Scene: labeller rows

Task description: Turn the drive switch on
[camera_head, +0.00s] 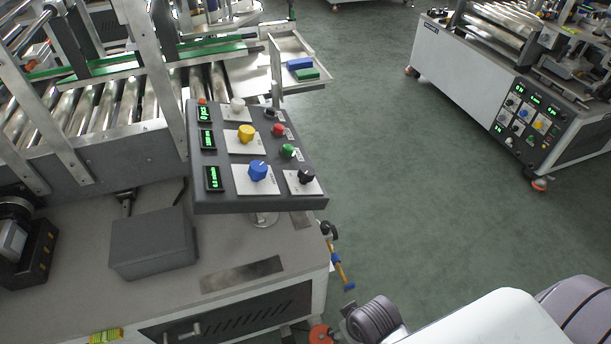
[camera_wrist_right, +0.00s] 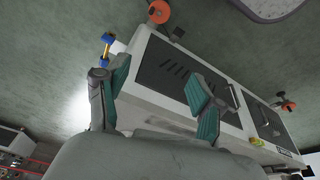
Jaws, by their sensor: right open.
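The control panel (camera_head: 215,193) is a tilted dark grey box on the labeller's near corner in the head view. It carries a black knob (camera_head: 306,177) at its lower right, a blue knob (camera_head: 258,171), a yellow knob (camera_head: 246,133), a white knob (camera_head: 237,105), a red button (camera_head: 278,130), a green button (camera_head: 288,151) and a small dark switch (camera_head: 270,113) at the top right. The labels are too small to read, so I cannot tell which is the drive switch. My right gripper (camera_wrist_right: 160,78) is open and empty in the right wrist view, apart from the panel. My left gripper is out of view.
Three green displays (camera_head: 213,178) line the panel's left side. A grey box (camera_head: 152,243) sits on the machine top (camera_head: 217,248). An orange-and-blue handled item (camera_head: 342,270) hangs by the corner. A second machine (camera_head: 460,75) stands at the right; green floor between is clear.

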